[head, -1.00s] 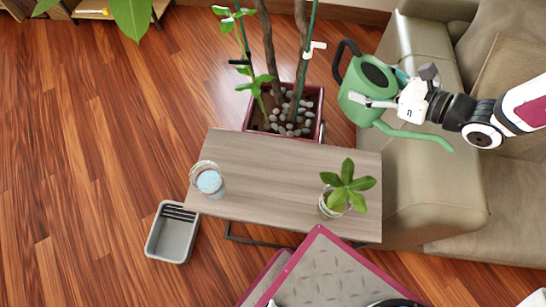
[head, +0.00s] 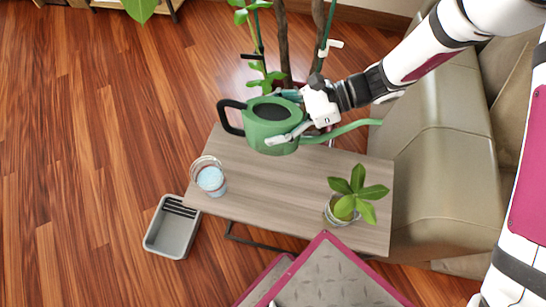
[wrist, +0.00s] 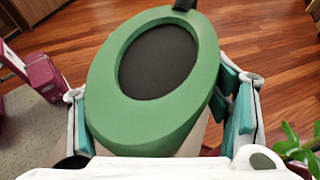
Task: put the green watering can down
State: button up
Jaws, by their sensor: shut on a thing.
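The green watering can (head: 270,125) has a black handle at its left and a long green spout pointing right in the head view. My gripper (head: 288,118) is shut on the can's body, with one finger on each side. The can appears over the far part of the small wooden table (head: 265,190); I cannot tell whether its base touches the top. In the wrist view the can's green rim and dark opening (wrist: 158,62) fill the middle, between the teal finger pads. The can's base is hidden.
A glass of bluish liquid (head: 210,178) stands at the table's left end, and a potted plant (head: 350,200) at its right end. A grey bin (head: 172,228) is on the floor at left. A beige sofa (head: 440,170) is at right. The table's middle is clear.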

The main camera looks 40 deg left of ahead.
jog(key=shift+s+a, duration=0.1)
jog(key=shift+f, duration=0.25)
jog(key=shift+f+b, duration=0.35)
jog(key=shift+f, duration=4.15)
jog(key=shift+f, duration=0.15)
jog(key=o, duration=1.3)
jog(key=shift+f, duration=0.1)
jog(key=v, duration=0.7)
jog(key=shift+d, duration=0.4)
